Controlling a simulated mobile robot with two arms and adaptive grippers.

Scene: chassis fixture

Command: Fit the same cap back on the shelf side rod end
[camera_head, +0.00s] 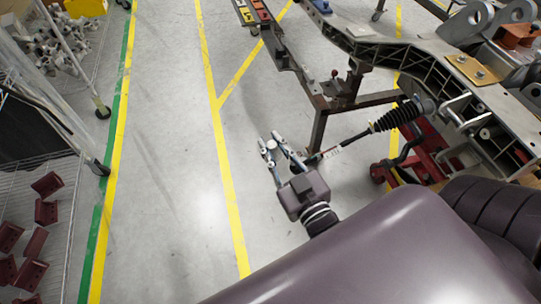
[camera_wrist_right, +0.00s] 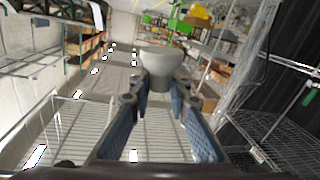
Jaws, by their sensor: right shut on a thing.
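My right gripper (camera_head: 270,144) reaches in from the lower right in the head view. It is shut on a small pale grey cap (camera_head: 272,146), held at its fingertips above the floor. In the right wrist view the cap (camera_wrist_right: 163,66) is a round grey cup shape between the tips of the blue-padded fingers (camera_wrist_right: 158,88). The rod (camera_head: 336,149) with a black ribbed boot (camera_head: 398,115) runs down-left from the chassis. Its shelf-side end lies just right of the gripper, partly hidden behind it. The cap is apart from it. My left gripper is not in view.
The chassis (camera_head: 455,85) on its fixture fills the upper right; a brown stand leg (camera_head: 318,130) is close to the gripper. Wire shelves (camera_head: 30,150) with dark red brackets (camera_head: 46,185) and grey parts stand at left. The floor between is free.

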